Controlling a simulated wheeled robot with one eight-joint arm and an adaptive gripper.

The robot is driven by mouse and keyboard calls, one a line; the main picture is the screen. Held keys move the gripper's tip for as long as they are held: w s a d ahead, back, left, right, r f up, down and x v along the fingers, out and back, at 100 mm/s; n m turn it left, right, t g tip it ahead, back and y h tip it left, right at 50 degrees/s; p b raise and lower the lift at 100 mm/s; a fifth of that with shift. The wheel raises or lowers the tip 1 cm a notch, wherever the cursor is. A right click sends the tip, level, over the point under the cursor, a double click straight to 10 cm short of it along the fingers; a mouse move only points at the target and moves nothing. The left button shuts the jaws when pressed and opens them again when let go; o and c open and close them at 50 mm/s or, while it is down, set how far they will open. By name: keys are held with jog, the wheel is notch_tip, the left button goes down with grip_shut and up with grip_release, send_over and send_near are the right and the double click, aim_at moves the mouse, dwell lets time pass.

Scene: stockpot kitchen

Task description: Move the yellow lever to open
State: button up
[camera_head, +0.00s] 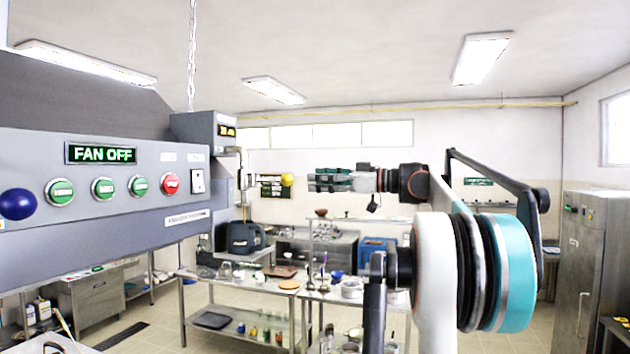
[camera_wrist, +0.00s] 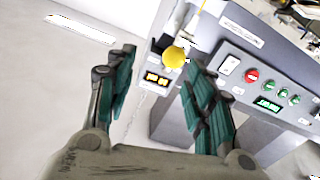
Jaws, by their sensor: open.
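The yellow lever's round knob (camera_head: 287,180) shows right of the control panel's end, in front of a dark plate. In the wrist view the yellow knob (camera_wrist: 174,57) lies between the fingertips, nearer the right finger. Part of its shaft is hard to make out. My gripper (camera_head: 312,181) is open and points left toward the knob, with a small gap in the head view. In the wrist view my gripper (camera_wrist: 160,58) has both teal-padded fingers spread, with nothing held. How far the knob is in depth is not clear.
A grey control panel (camera_head: 110,180) reads FAN OFF and has green and red buttons and a blue knob (camera_head: 17,204). A small display box (camera_head: 205,131) sticks out above its right end. Steel tables (camera_head: 240,285) with kitchenware stand below.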

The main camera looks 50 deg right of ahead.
jog(key=shift+d+v, duration=0.2)
jog(key=shift+v, duration=0.7)
jog(key=shift+d+v, duration=0.15)
jog(key=shift+v, duration=0.75)
jog(key=shift+w+p, duration=0.15)
jog(key=shift+p, duration=0.2)
jog(key=v, duration=1.2)
jog(key=shift+w, duration=0.1)
jog(key=m+b, duration=0.4)
jog(key=m, duration=0.7)
send_near(288, 180)
jog(key=shift+y, duration=0.3)
jog(key=p+x, duration=0.1)
jog(key=x, duration=0.2)
jog(key=d+p+x, duration=0.1)
jog(key=x, duration=0.3)
jog(key=w+d+p+x, duration=0.1)
jog(key=x, duration=0.3)
jog(key=shift+s+f, duration=0.1)
